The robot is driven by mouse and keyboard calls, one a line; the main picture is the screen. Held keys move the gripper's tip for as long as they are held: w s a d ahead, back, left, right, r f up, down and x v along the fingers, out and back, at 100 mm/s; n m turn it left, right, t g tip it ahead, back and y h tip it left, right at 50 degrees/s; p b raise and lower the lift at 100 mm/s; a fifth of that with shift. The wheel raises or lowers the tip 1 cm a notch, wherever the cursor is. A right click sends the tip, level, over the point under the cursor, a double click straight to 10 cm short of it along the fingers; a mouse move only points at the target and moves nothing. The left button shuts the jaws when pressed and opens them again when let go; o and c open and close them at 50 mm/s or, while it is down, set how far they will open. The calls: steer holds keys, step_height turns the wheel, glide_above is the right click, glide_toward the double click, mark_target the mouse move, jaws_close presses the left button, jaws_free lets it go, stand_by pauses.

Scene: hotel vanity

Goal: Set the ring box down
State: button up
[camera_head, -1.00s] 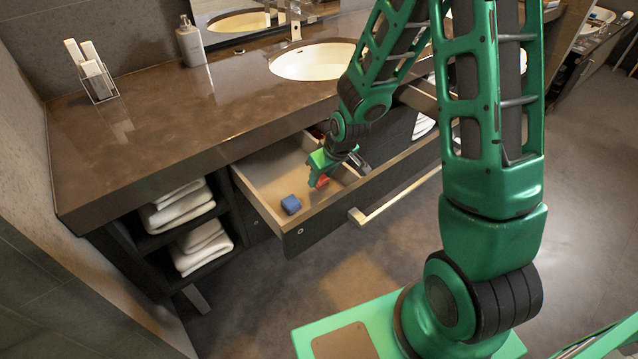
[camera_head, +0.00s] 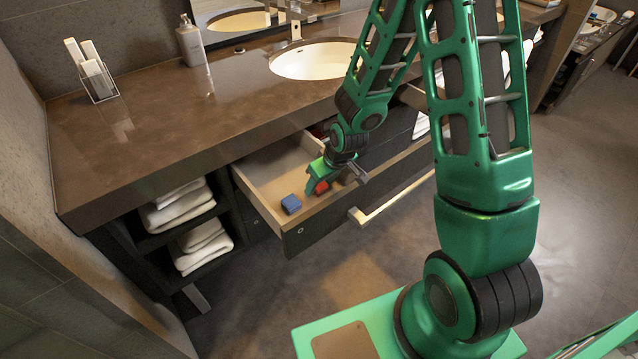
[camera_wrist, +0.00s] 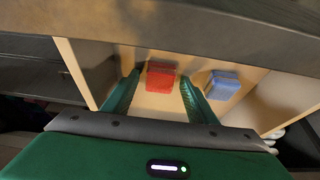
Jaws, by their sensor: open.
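Two small boxes, one red and one blue, are at the open drawer; I cannot tell which is meant by the ring box. The red box (camera_head: 321,187) is between the spread fingers of my gripper (camera_head: 336,178). In the wrist view the red box (camera_wrist: 160,76) sits between the fingertips of my open gripper (camera_wrist: 160,84), with a gap visible at its right side. Whether it rests fully on the drawer floor is hard to see. The blue box (camera_head: 291,204) lies on the drawer floor to the left; it also shows in the wrist view (camera_wrist: 222,84), outside the right finger.
The drawer (camera_head: 262,172) stands open under the brown counter (camera_head: 165,125), whose edge overhangs its back. A long handle (camera_head: 385,205) runs along its front. Folded towels (camera_head: 180,205) fill the left shelves. The sink (camera_head: 312,61) and a soap bottle (camera_head: 192,42) are above.

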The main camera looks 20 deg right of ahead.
steer(key=shift+r, duration=0.1)
steer(key=v, duration=1.2)
steer(key=s+d+r+m+g+h, duration=0.1)
steer(key=s+d+r+m, duration=0.25)
steer(key=s+d, duration=0.3)
steer(key=s+d+r+m+g+h, duration=0.1)
steer(key=s+d+r+m, duration=0.1)
steer(key=s+d+r, duration=0.4)
steer(key=s+d+r+m+g, duration=0.1)
steer(key=s+r+m, duration=0.1)
steer(key=s, duration=0.5)
steer(key=s+d+r+m+g, duration=0.1)
steer(key=s+d+r+m, duration=0.1)
steer(key=s, duration=0.5)
steer(key=shift+s+y, duration=0.15)
steer(key=shift+y, duration=0.25)
steer(key=shift+r+m, duration=0.1)
steer(key=shift+m, duration=0.15)
